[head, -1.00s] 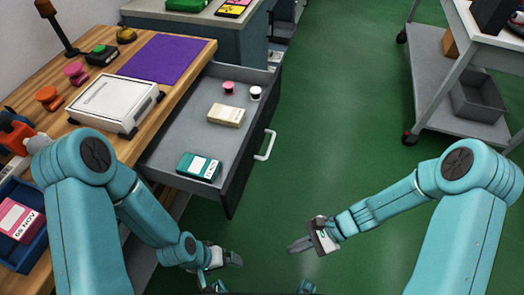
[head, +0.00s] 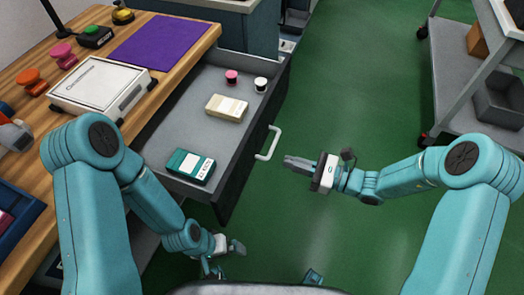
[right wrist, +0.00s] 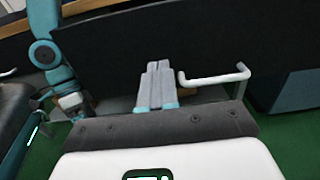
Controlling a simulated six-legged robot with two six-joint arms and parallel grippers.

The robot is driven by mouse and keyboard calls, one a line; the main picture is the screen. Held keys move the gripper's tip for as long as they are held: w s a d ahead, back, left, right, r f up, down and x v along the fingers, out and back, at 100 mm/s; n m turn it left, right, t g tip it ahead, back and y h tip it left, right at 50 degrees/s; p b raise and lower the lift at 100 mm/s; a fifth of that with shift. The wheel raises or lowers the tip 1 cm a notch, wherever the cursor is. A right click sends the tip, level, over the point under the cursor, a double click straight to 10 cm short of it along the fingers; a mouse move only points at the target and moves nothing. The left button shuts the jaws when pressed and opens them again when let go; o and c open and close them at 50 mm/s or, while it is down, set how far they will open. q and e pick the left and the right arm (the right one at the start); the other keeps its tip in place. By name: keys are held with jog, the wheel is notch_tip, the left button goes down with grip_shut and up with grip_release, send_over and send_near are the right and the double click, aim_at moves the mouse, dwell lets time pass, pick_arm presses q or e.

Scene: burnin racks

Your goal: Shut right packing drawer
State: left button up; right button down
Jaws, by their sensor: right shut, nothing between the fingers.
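The packing drawer (head: 180,128) stands pulled out from under the wooden bench, its grey inside exposed. Its dark front (head: 240,171) carries a white bar handle (head: 268,143), which also shows in the right wrist view (right wrist: 214,80). My right gripper (head: 288,160) is shut and empty. It is just right of the handle in the head view, pointing at the drawer front, with a visible gap. In the right wrist view its closed fingers (right wrist: 158,72) are left of the handle. My left gripper (head: 236,248) hangs low near the drawer's front corner; its jaw opening is unclear.
The drawer holds a teal box (head: 190,166), a beige box (head: 227,108) and small pink (head: 232,77) and white (head: 261,85) spools. A white device (head: 101,88) and purple mat (head: 160,42) lie on the bench. Green floor (head: 350,100) is clear toward the grey cart (head: 455,75).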

aim_at(250, 150)
jog(key=x, duration=0.9)
jog(key=shift+a+b, duration=0.1)
jog(key=shift+b, duration=0.2)
pick_arm(q)
jog(key=shift+s+f, duration=0.15)
jog(key=shift+f, duration=0.2)
pick_arm(e)
jog(key=shift+f, duration=0.1)
pick_arm(q)
jog(key=shift+a, duration=0.1)
